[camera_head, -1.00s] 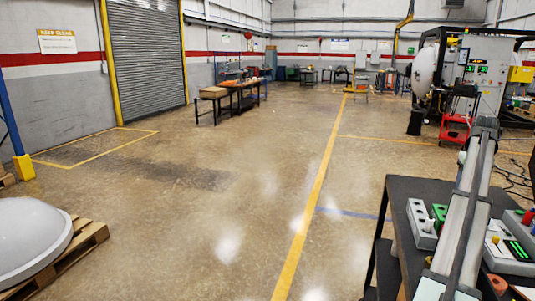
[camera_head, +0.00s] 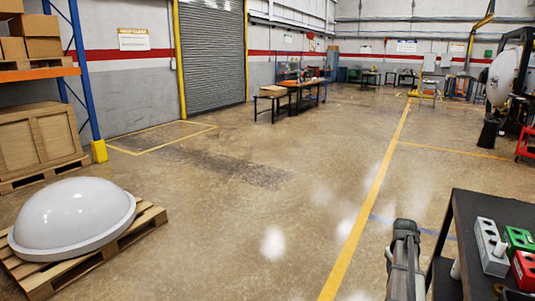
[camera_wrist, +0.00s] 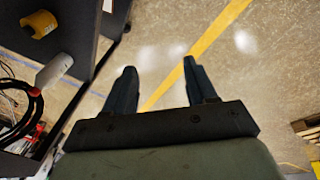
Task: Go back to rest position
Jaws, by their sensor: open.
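My gripper (camera_wrist: 158,85) shows in the wrist view with its two dark fingers spread apart. It is open, and only bare floor shows between the fingers. In the wrist view the dark table edge is to the left of the fingers, apart from them. In the head view part of my arm stands at the bottom, left of the dark table (camera_head: 490,210). The fingers cannot be made out in the head view.
Grey, green and red blocks (camera_head: 491,247) sit on the dark table. A white dome (camera_head: 72,213) rests on a wooden pallet (camera_head: 148,222) at the left. A wooden crate (camera_head: 40,143) stands by a rack behind it. The floor (camera_head: 290,200) between is clear.

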